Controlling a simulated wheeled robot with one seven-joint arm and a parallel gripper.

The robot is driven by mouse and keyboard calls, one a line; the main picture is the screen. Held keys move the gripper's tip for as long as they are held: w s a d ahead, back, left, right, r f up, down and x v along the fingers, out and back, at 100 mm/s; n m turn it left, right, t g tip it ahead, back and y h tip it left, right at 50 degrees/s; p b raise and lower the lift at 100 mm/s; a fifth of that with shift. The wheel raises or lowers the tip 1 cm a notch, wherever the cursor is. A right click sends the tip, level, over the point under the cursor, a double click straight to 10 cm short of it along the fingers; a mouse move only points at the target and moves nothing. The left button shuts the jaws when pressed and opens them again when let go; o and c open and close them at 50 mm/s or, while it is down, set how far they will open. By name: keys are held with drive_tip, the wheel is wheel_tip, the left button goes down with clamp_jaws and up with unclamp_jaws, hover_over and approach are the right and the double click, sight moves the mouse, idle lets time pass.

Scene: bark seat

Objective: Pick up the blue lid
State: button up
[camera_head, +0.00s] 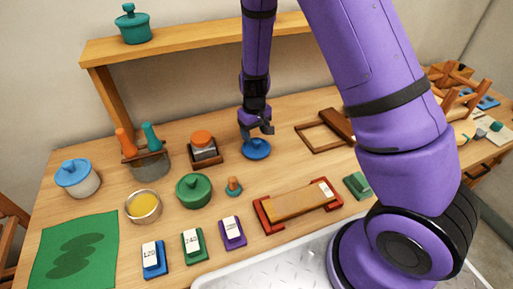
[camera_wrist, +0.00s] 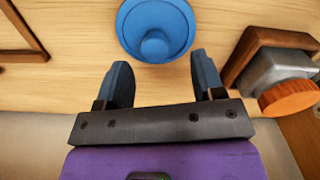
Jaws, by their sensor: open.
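A round blue lid (camera_head: 257,150) with a knob lies on the wooden table near its middle. In the wrist view the blue lid (camera_wrist: 140,22) shows knob up, at the top of the picture, partly cut by the edge. My gripper (camera_head: 257,131) is just above the lid in the head view. In the wrist view my gripper (camera_wrist: 160,78) is open and empty. Its two fingers point toward the lid, one to each side of the knob's line, and nothing is between them. I cannot tell whether they touch the lid. Another blue lid (camera_head: 75,170) sits on a white pot at the left.
An orange-capped jar (camera_head: 203,147) in a wooden holder stands left of the lid; it is at right in the wrist view (camera_wrist: 285,85). A wooden frame (camera_head: 318,135) lies to the right. A green lidded pot (camera_head: 194,191) and a small peg (camera_head: 234,187) stand in front.

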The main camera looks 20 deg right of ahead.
sight(256, 140)
drive_tip(key=f, duration=0.4)
drive_tip(key=shift+d+f, duration=0.2)
drive_tip(key=shift+f, duration=0.2)
drive_tip(key=shift+c, duration=0.2)
drive_tip(key=c, duration=1)
